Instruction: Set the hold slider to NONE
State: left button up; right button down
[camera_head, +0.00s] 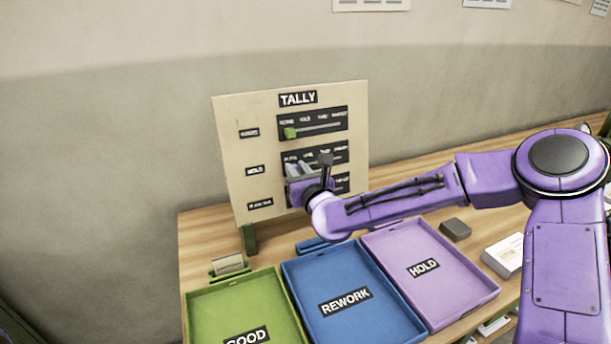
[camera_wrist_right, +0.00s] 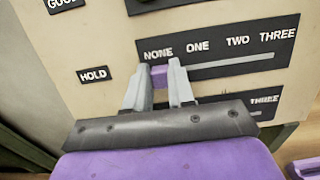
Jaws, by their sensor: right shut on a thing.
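The tally board (camera_head: 235,140) stands upright at the back of the table. Its middle row is labelled HOLD (camera_head: 254,170); the label also shows in the wrist view (camera_wrist_right: 94,74). In the wrist view the purple hold slider knob (camera_wrist_right: 160,76) sits at the left end of its slot (camera_wrist_right: 230,64), below the word NONE (camera_wrist_right: 158,54). My right gripper (camera_wrist_right: 163,88) is shut on this knob, one finger on each side. In the head view my right gripper (camera_head: 297,173) covers the left part of the hold row. My left gripper is not in view.
The top row's green knob (camera_head: 290,132) is at the left of its slot. The bottom row is partly hidden by my gripper. A green GOOD tray (camera_head: 196,300), blue REWORK tray (camera_head: 290,275) and purple HOLD tray (camera_head: 480,285) lie in front. A dark block (camera_head: 456,229) lies behind the HOLD tray.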

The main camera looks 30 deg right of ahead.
jog(key=shift+a, duration=0.1)
jog(key=c, duration=1.2)
grip_release()
jog(key=shift+o, duration=1.2)
jog(key=shift+a+r, duration=0.1)
jog(key=shift+a, duration=0.2)
jog(key=shift+d, duration=0.15)
jog(key=s+b, duration=0.2)
jog(key=s, duration=0.8)
jog(key=shift+s+a, duration=0.25)
jog(key=shift+a, duration=0.15)
